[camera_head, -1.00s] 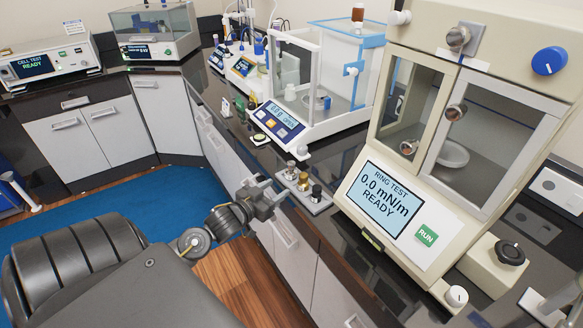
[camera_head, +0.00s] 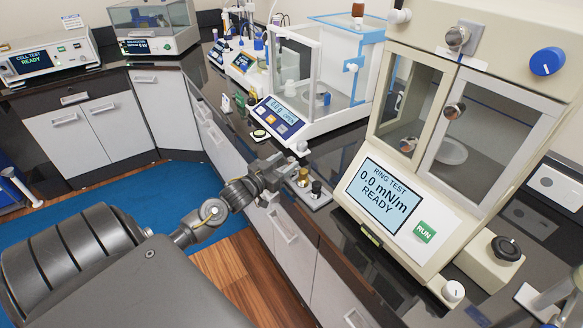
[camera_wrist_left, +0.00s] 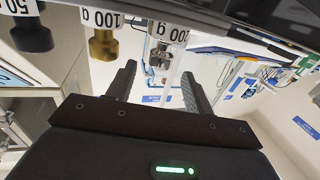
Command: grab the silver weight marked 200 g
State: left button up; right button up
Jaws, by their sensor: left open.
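The silver weight (camera_wrist_left: 160,55) shows in the left wrist view, which is upside down, under a label reading 200 g. My left gripper (camera_wrist_left: 157,80) is open, its fingertips on either side of the line to the silver weight. I cannot tell whether they touch it. In the head view my left gripper (camera_head: 278,172) is at the tray of weights and largely hides the silver weight. The brass 100 g weight (camera_head: 303,178) and the dark 50 g weight (camera_head: 316,188) stand beside it. My right gripper is not in view.
The weights' tray (camera_head: 321,203) lies near the counter's front edge. The ring test machine (camera_head: 395,205) stands close on the right. A glass-walled balance (camera_head: 285,120) stands behind. Drawer fronts (camera_head: 285,225) lie below the gripper.

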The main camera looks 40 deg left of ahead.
aim_at(288, 161)
pick_arm(q)
jog(key=shift+w+r, duration=0.1)
jog(key=shift+w, duration=0.2)
jog(key=w, duration=0.1)
jog(key=w+p, duration=0.1)
jog(key=w, duration=0.1)
jog(key=shift+w+d+f+p, duration=0.15)
jog(key=shift+w+f+p, duration=0.2)
jog(key=shift+p, duration=0.05)
jog(key=shift+w+d+f, duration=0.1)
jog(key=shift+w, duration=0.4)
jog(key=shift+s, duration=0.1)
grip_shut()
